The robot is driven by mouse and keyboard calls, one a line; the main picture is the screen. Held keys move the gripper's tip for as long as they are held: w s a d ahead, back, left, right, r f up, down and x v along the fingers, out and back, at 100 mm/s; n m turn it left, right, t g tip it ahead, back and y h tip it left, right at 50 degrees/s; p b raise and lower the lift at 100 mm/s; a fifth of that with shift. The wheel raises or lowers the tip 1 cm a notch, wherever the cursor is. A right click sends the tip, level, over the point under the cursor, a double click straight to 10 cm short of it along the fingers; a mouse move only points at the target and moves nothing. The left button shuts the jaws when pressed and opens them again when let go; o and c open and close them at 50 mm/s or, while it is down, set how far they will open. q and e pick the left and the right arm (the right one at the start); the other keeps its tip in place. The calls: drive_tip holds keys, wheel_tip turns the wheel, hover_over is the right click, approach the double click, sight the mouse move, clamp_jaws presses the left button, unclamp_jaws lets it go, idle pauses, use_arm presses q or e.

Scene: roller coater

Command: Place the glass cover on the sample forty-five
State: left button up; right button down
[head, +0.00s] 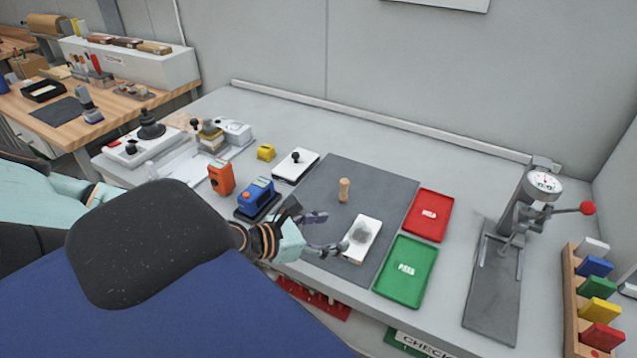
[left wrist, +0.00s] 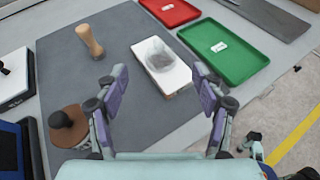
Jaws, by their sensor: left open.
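A white rectangular block (head: 357,250) lies on the dark grey mat with a greyish, see-through round patch (head: 362,233) on top. I cannot tell whether this patch is the glass cover or part of the sample; no number is readable. The block also shows in the left wrist view (left wrist: 178,81), ahead of and between my fingers. My left gripper (head: 326,232) is open and empty, just left of the block in the head view. In the left wrist view its two fingers (left wrist: 160,78) are spread wide, apart from the block. My right gripper is not in view.
The mat (head: 315,190) holds a wooden peg (head: 344,190). A brown disc with a dark knob (left wrist: 67,125) lies near my left finger. Red (head: 430,215) and green (head: 405,272) trays stand right of the mat. A gauge press (head: 497,270) stands farther right.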

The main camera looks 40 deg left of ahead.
use_arm(q)
drive_tip(key=shift+p+v, duration=0.9)
drive_tip(key=shift+p, duration=0.1)
drive_tip(key=shift+s+r+p, duration=0.15)
drive_tip(key=shift+s+p, duration=0.05)
drive_tip(key=shift+p, duration=0.15)
drive_tip(key=shift+s+d+m+g, duration=0.2)
drive_tip(key=shift+d+m+g, duration=0.2)
drive_tip(key=shift+m, duration=0.6)
drive_tip(key=d+m+g, duration=0.1)
drive_tip(key=m, duration=0.1)
drive_tip(key=s+d+f+m+g, duration=0.1)
drive_tip(key=m, duration=0.2)
drive_tip(key=s+d+f+m+g+h, duration=0.1)
drive_tip(key=d+m, duration=0.1)
drive_tip(key=shift+m+g, duration=0.3)
drive_tip(key=shift+g, duration=0.1)
drive_tip(key=s+d+f+m+g+y, duration=0.2)
drive_tip(key=s+d+f+m+g, duration=0.1)
drive_tip(key=s+m, duration=0.6)
drive_tip(key=s+d+f+m+g+y, duration=0.2)
drive_tip(key=s+d+f+m+g, duration=0.1)
drive_tip(key=s+m, duration=0.6)
drive_tip(key=f+m+g, duration=0.1)
drive_tip(key=m+g, duration=0.1)
drive_tip(key=m, duration=0.2)
drive_tip(key=shift+s+d+f+y, duration=0.2)
drive_tip(key=shift+s+f+y, duration=0.1)
drive_tip(key=shift+s+y, duration=0.1)
drive_tip(key=shift+w, duration=0.1)
